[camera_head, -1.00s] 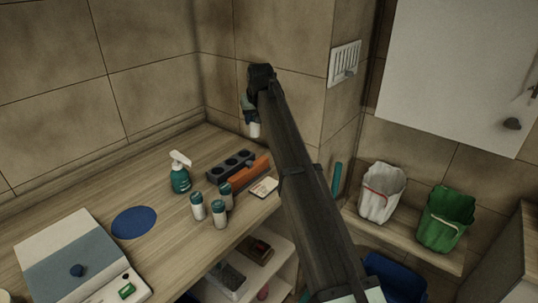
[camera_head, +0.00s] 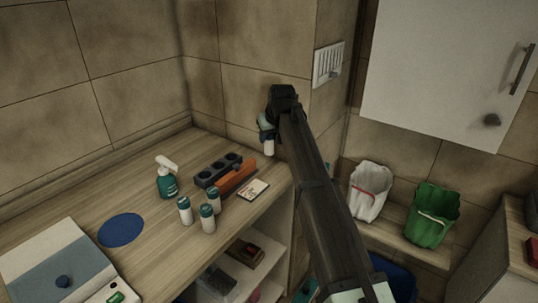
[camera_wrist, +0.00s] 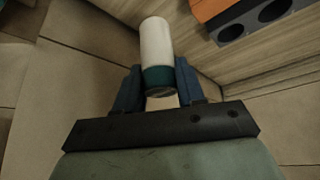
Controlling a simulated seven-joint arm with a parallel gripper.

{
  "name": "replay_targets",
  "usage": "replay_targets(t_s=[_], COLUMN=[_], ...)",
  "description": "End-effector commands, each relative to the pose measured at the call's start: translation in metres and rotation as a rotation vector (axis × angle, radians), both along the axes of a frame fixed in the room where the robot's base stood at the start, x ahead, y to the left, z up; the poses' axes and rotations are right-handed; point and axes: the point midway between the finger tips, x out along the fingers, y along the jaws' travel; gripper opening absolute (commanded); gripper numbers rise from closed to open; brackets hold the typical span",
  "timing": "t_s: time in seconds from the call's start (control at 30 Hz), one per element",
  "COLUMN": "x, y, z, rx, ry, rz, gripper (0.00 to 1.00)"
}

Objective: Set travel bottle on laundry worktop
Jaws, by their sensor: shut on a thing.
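My gripper (camera_wrist: 160,90) is shut on a white travel bottle (camera_wrist: 156,42) with a teal band or cap, held between two blue fingers in the wrist view. In the head view the held bottle (camera_head: 269,146) hangs below my gripper (camera_head: 267,128), its white end downward. It is above the back right part of the wooden laundry worktop (camera_head: 150,230), apart from the surface, near the tiled wall. Several similar white bottles with teal caps (camera_head: 208,218) stand upright on the worktop. My arm hides part of the area to the right.
A dark holder with round holes (camera_head: 218,170) and an orange item (camera_head: 236,180) lie near the back right. A spray bottle (camera_head: 166,182), blue disc (camera_head: 121,230) and small card (camera_head: 254,190) are on the worktop. A white bag (camera_head: 370,190) and green bag (camera_head: 433,215) stand right.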

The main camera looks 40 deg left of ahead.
Motion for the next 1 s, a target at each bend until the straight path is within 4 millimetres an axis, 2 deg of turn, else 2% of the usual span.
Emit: replay_targets(t_s=[0.03, 0.1, 0.33, 0.57, 0.97, 1.0], x=[-0.001, -0.001, -0.001, -0.001, 0.000, 0.000], y=[-0.001, -0.001, 0.000, 0.000, 0.000, 0.000], z=[-0.011, -0.020, -0.036, -0.062, -0.066, -0.066], rx=[-0.002, -0.002, -0.001, -0.001, 0.000, 0.000], ry=[0.002, 0.001, 0.001, 0.001, 0.000, 0.000], rz=[0.000, 0.000, -0.001, -0.001, -0.001, -0.001], gripper=[0.07, 0.07, 0.07, 0.07, 0.07, 0.40])
